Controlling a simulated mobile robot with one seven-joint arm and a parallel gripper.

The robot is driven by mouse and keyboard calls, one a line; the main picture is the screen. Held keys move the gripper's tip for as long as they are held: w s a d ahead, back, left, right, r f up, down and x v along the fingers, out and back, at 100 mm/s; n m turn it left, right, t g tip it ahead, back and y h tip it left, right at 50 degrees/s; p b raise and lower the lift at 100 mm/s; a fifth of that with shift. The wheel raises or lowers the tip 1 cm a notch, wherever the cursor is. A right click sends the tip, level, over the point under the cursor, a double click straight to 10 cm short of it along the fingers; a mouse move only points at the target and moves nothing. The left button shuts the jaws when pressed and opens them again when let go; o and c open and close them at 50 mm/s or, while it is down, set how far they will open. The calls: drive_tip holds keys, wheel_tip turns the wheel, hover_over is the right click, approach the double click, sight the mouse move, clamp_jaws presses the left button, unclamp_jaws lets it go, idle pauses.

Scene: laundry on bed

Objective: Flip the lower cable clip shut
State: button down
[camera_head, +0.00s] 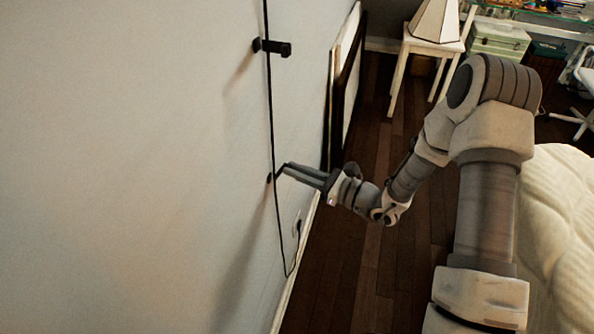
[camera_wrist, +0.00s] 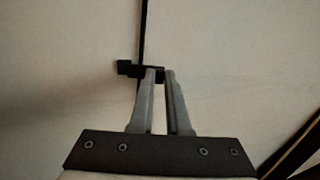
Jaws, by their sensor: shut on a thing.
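The lower cable clip (camera_wrist: 128,68) is a small black piece on the pale wall, with the black cable (camera_wrist: 143,30) running up from it. In the head view the clip (camera_head: 270,178) shows as a dark spot at the cable (camera_head: 271,110). My gripper (camera_wrist: 161,72) has its two grey fingertips close together at the clip's right part, shut on it. In the head view my gripper (camera_head: 281,170) reaches the wall from the right. The fingers hide part of the clip, and I cannot tell how far its flap is turned.
An upper black clip (camera_head: 272,47) sticks out from the wall above. The cable runs down to a wall outlet (camera_head: 297,224). A dark-edged panel (camera_head: 345,75) stands by the wall, and a bed (camera_head: 562,215) lies at right. Wooden floor (camera_head: 345,265) shows between.

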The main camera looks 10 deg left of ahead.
drive_tip(key=shift+w+a+n+g+y, duration=0.2)
drive_tip(key=shift+n+g, duration=0.25)
drive_tip(key=shift+g, duration=0.25)
drive_tip(key=shift+w+a+n+g+y, duration=0.1)
drive_tip(key=shift+w+n+g+y, duration=0.1)
drive_tip(key=shift+n+g, duration=0.4)
drive_tip(key=shift+w+a+n+g+y, duration=0.1)
drive_tip(key=shift+w+n+g, duration=0.2)
drive_tip(key=shift+g, duration=0.5)
drive_tip(key=shift+s, duration=0.1)
drive_tip(key=c, duration=0.9)
unclamp_jaws()
drive_tip(key=d, duration=0.5)
drive_tip(key=s+d+p, duration=0.1)
drive_tip(key=d, duration=0.5)
drive_tip(key=s+d, duration=0.1)
drive_tip(key=d, duration=0.5)
drive_tip(key=shift+s+d, duration=0.1)
drive_tip(key=shift+d, duration=0.05)
